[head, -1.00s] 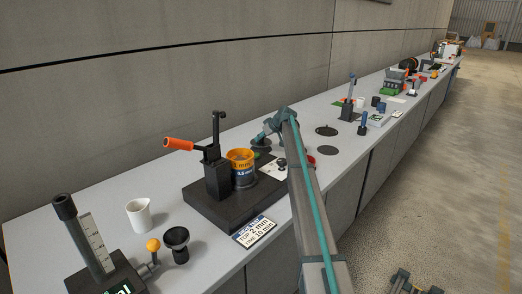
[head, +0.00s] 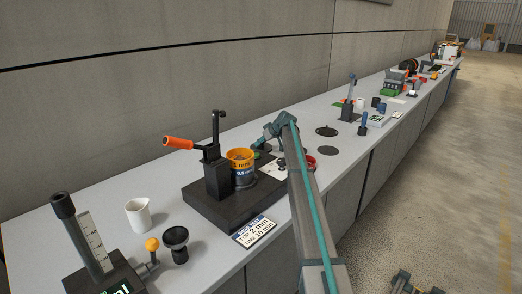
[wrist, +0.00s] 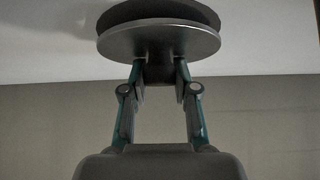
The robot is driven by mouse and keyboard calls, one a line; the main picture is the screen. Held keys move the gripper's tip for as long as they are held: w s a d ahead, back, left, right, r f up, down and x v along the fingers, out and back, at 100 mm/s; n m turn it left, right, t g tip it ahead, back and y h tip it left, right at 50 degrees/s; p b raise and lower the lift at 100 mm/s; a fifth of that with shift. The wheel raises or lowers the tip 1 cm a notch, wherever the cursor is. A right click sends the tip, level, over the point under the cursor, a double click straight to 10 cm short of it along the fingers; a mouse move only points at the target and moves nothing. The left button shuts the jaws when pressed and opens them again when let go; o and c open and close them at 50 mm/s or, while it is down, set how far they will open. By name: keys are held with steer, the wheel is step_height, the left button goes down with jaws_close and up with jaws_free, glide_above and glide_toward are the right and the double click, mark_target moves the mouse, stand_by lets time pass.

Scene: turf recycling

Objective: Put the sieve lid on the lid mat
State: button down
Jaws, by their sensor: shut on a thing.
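My gripper (head: 262,139) is at the far end of my arm, over the bench behind the orange and blue-grey sieve stack (head: 242,168). In the wrist view my gripper (wrist: 159,75) is shut on the stem of a dark grey round lid (wrist: 160,41), the sieve lid by its look. A darker disc (wrist: 158,12) shows just beyond the lid; I cannot tell whether it is a mat or a shadow. In the head view the lid is mostly hidden by my gripper.
The sieve stack stands on a black base with an orange-handled lever (head: 178,141). A green patch (head: 259,155), a white card (head: 272,169) and a red round thing (head: 308,162) lie close to my arm. A white cup (head: 139,215) stands at front left.

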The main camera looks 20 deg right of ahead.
steer(key=shift+f, duration=0.25)
steer(key=shift+c, duration=2.4)
jaws_free()
steer(key=shift+r, duration=0.1)
steer(key=v, duration=1.2)
